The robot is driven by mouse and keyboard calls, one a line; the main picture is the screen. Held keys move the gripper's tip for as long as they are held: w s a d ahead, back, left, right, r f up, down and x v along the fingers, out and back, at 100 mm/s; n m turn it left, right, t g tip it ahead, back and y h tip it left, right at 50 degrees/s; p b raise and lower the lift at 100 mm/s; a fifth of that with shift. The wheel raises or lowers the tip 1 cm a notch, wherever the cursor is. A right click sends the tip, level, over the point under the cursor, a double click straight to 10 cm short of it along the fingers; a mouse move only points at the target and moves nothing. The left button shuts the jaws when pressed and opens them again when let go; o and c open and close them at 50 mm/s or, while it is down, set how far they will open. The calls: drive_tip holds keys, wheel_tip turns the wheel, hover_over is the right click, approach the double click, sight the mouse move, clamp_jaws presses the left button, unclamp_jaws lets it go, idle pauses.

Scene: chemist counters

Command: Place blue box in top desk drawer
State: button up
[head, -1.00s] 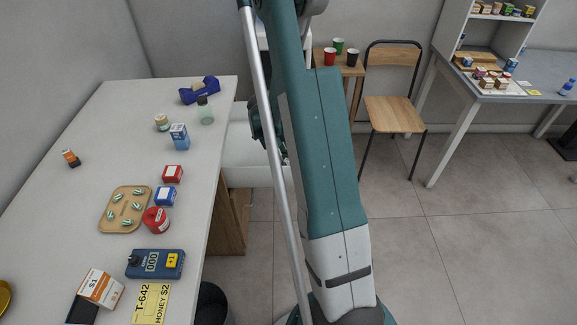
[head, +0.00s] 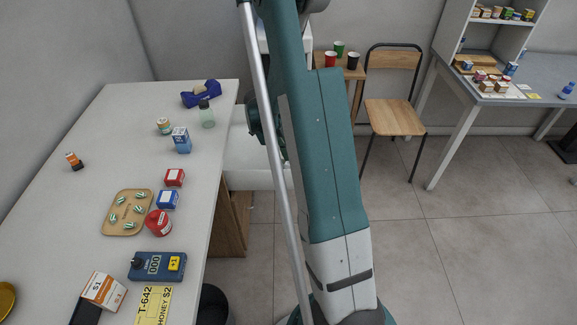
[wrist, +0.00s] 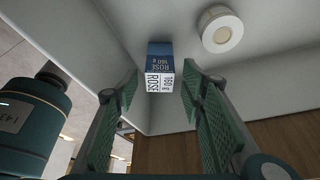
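In the wrist view, a blue box (wrist: 160,66) with a white end reading "ROSE 160 g" stands in a white-walled space that looks like the inside of the open drawer (wrist: 266,66). My gripper (wrist: 160,88) is open. Its two green padded fingers are on either side of the box's near end, with a visible gap on each side. In the head view, a white drawer (head: 243,152) shows beside the desk, partly behind my arm. My fingers and the box between them are hidden there. Another tall blue box (head: 181,142) stands on the desk (head: 110,150).
A round cream-topped jar (wrist: 221,29) is near the box in the wrist view. The desk holds a green bottle (head: 206,116), a red box (head: 174,178), a smaller blue box (head: 167,200) and a tray (head: 116,225). A wooden chair (head: 394,117) stands at the right.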

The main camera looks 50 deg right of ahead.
drive_tip(key=p+v, duration=0.2)
drive_tip(key=v, duration=0.6)
drive_tip(key=shift+w+r, duration=0.1)
idle(0.4)
drive_tip(key=shift+r, duration=0.1)
drive_tip(key=s+a+r+n+t, duration=0.3)
drive_tip(key=a+r+n+t, duration=0.2)
drive_tip(key=a+r+n, duration=1.25)
drive_tip(key=s+a+r+n+t+y, duration=0.1)
drive_tip(key=s+a+r+n+t, duration=0.2)
drive_tip(key=s+a+n, duration=0.3)
drive_tip(key=s+a+r+n+t, duration=0.3)
drive_tip(key=s+a+r+n, duration=0.3)
drive_tip(key=a, duration=0.8)
drive_tip(key=shift+s+a+r+n+y, duration=0.35)
drive_tip(key=shift+s+n, duration=0.35)
drive_tip(key=shift+n, duration=0.35)
